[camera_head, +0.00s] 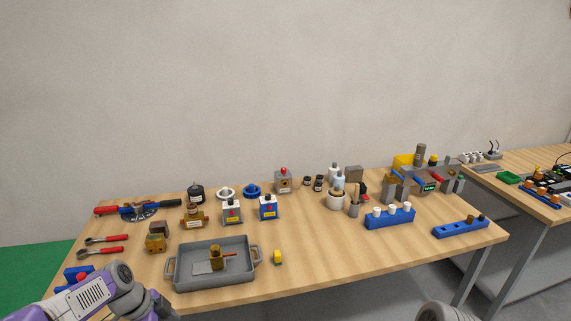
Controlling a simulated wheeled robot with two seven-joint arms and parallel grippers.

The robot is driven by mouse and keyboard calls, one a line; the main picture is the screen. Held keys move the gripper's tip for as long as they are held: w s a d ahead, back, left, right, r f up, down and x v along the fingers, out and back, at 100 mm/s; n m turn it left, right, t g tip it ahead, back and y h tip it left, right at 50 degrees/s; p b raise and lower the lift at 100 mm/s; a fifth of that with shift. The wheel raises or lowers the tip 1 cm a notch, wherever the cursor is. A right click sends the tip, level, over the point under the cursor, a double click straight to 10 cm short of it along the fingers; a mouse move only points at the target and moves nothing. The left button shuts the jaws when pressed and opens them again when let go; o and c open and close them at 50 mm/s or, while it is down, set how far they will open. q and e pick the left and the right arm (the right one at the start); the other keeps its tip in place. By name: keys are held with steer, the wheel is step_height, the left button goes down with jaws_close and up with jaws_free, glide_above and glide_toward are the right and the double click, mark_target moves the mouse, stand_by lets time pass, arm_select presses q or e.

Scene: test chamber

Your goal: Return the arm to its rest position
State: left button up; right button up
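My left arm (115,290) shows at the lower left, a purple and grey link bent at a joint in front of the table's front left edge. Its gripper is out of the frame. At the bottom edge, right of the middle, a grey rounded part (443,312) shows that looks like my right arm. The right gripper is also out of view, so I cannot tell whether either gripper holds anything.
A second table (545,165) stands at right. The table's front middle is clear.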

arm_select(q)
steer(key=w+d+f+n, duration=0.3)
steer(key=f, duration=0.6)
steer(key=s+d+f+n, duration=0.7)
steer(key=s+f, duration=0.1)
steer(key=f, duration=0.2)
steer(key=s+d+f+n, duration=0.6)
steer(key=s+d+f, duration=0.1)
steer(key=f, duration=0.4)
steer(key=shift+s+d+n+g, duration=0.3)
steer(key=shift+s+d+n, duration=0.1)
steer(key=shift+s, duration=0.45)
steer(key=shift+f, duration=0.1)
